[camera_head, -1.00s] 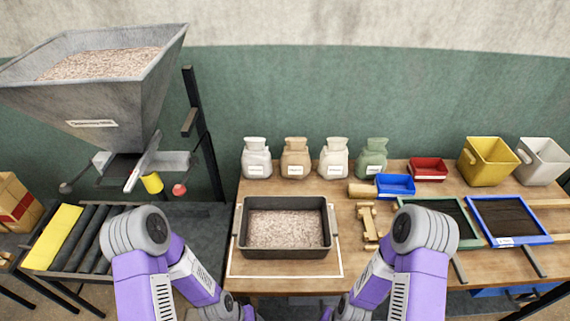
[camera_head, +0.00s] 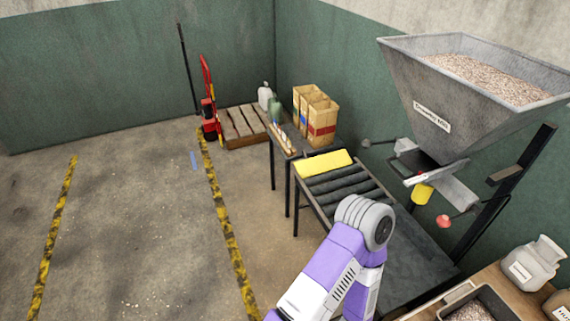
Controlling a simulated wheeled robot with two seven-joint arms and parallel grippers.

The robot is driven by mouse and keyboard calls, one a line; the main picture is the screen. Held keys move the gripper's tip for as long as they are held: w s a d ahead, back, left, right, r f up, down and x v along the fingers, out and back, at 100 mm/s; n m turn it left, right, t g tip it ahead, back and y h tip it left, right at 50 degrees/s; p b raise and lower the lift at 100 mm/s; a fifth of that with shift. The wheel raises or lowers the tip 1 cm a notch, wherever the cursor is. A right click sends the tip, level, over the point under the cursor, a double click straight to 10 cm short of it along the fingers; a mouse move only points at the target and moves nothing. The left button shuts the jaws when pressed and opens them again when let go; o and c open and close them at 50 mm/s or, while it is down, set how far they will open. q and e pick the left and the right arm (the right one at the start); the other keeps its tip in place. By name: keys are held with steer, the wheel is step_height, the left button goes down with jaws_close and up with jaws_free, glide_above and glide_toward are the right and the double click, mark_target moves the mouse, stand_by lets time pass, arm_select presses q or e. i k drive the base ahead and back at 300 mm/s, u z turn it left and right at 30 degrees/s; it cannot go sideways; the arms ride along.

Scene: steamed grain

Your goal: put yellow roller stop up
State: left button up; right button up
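The yellow roller stop (camera_head: 323,165) is a flat yellow plate at the far left end of the roller table (camera_head: 345,190). It looks to lie low across the end of the dark rollers. One purple and white arm of mine shows at the bottom, in front of the roller table; its gripper is not visible. My other arm and its gripper are out of the picture.
A grey hopper (camera_head: 465,95) full of grain stands right of the rollers, with a yellow cylinder (camera_head: 422,193) and red knob (camera_head: 443,221) below. A red pallet jack (camera_head: 209,105) is farther back.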

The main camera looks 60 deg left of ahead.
mark_target(314, 166)
steer(key=u, duration=2.55)
steer(key=i, duration=0.95)
steer(key=u, duration=0.5)
steer(key=i, duration=1.85)
steer(key=z, duration=1.5)
steer(key=i, duration=0.95)
steer(key=z, duration=0.1)
